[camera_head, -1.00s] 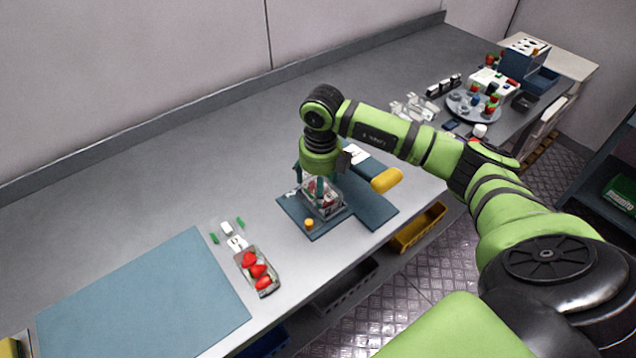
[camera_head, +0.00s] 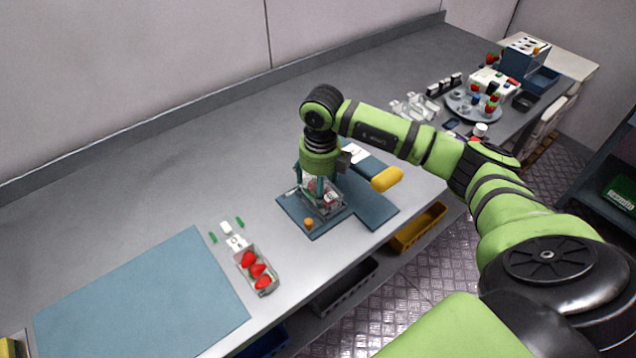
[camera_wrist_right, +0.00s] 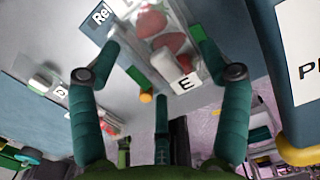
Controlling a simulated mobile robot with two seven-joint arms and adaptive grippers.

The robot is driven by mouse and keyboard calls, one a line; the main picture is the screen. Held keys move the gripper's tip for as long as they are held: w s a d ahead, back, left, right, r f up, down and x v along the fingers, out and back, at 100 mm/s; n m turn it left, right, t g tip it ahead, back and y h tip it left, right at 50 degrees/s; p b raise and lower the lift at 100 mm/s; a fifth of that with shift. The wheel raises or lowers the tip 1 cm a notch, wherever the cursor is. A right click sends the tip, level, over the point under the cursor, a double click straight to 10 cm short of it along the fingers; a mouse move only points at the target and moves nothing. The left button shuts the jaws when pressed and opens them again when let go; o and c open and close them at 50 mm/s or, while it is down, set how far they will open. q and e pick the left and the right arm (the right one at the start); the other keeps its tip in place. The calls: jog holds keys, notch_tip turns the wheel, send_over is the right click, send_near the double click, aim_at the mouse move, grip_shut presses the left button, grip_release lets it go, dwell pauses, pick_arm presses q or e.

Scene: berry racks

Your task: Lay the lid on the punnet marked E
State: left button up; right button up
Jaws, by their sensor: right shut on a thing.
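The punnet marked E (camera_wrist_right: 152,22) is clear, holds red strawberries and carries a white label with a black E (camera_wrist_right: 184,84). In the head view it stands on a blue-grey mat (camera_head: 305,228), partly hidden by my right gripper (camera_head: 321,187). In the wrist view the right gripper (camera_wrist_right: 160,58) has its fingers on either side above this punnet. It is shut on what seems to be the clear lid, which is hard to make out against the punnet. I cannot tell whether the lid touches the rim. My left gripper is not in view.
Another strawberry punnet (camera_head: 261,284) stands to the left, near small white and green pieces. An orange knob (camera_head: 308,223) is at the mat's front. A yellow piece (camera_head: 386,179) lies to the right. A large blue mat (camera_head: 140,300) lies clear at left.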

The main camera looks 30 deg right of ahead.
jog(key=o, duration=0.8)
jog(key=shift+r+p, duration=2.25)
jog(key=shift+r, duration=1.3)
